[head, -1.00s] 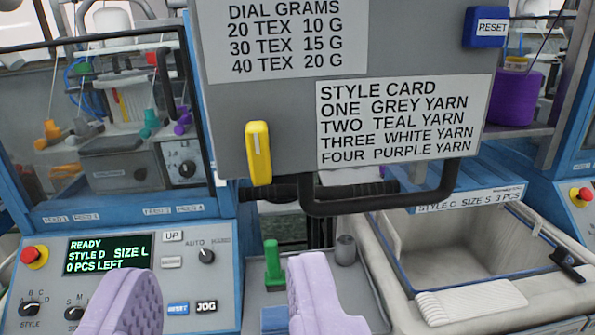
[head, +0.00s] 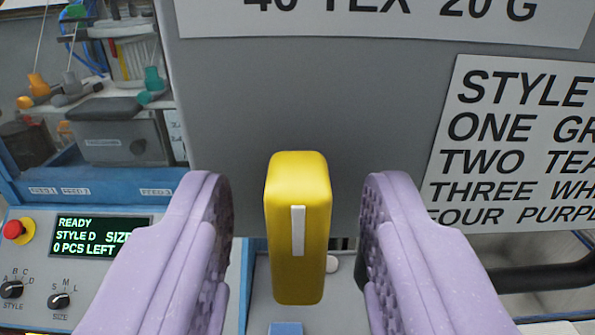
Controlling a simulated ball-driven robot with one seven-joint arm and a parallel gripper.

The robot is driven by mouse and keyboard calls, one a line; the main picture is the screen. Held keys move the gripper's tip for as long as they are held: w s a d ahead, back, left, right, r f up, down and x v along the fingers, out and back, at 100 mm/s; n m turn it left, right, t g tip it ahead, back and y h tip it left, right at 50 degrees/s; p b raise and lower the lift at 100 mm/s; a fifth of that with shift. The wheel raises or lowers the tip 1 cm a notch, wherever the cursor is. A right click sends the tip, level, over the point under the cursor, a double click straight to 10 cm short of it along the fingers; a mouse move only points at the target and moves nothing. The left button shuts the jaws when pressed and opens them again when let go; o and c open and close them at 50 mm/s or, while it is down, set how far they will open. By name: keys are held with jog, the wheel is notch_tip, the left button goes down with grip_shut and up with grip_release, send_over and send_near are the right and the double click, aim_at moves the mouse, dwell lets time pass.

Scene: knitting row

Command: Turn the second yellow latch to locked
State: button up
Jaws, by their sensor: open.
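A yellow latch (head: 297,185) with a white stripe on its face is mounted on the lower part of a grey panel (head: 330,110). It hangs close to upright, its lower end reaching past the panel's bottom edge in the picture. My gripper (head: 297,265) is open, with one lilac, textured finger on each side of the latch. A gap shows between the latch and each finger, and I see no contact. Only this one yellow latch is in view.
A style card (head: 515,150) is fixed on the panel at right, with a dark bar handle (head: 545,275) below it.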

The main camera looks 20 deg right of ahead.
grip_shut()
jog(key=shift+f+m+b, duration=0.15)
jog(key=shift+m+b, duration=0.25)
jog(key=shift+b, duration=0.3)
jog(key=m+b, duration=0.2)
jog(key=b, duration=0.2)
jog(key=shift+d+f+m+b, duration=0.1)
jog(key=shift+f+m+b, duration=0.05)
jog(key=shift+m+b, duration=0.2)
jog(key=m+b, duration=0.4)
jog(key=b, duration=0.2)
jog(key=shift+d+m, duration=0.1)
jog(key=shift+m, duration=0.25)
jog(key=m+b, duration=0.4)
jog(key=b, duration=0.1)
jog(key=shift+f+b, duration=0.15)
jog(key=shift+b, duration=0.2)
jog(key=m+b, duration=0.5)
jog(key=shift+m, duration=0.5)
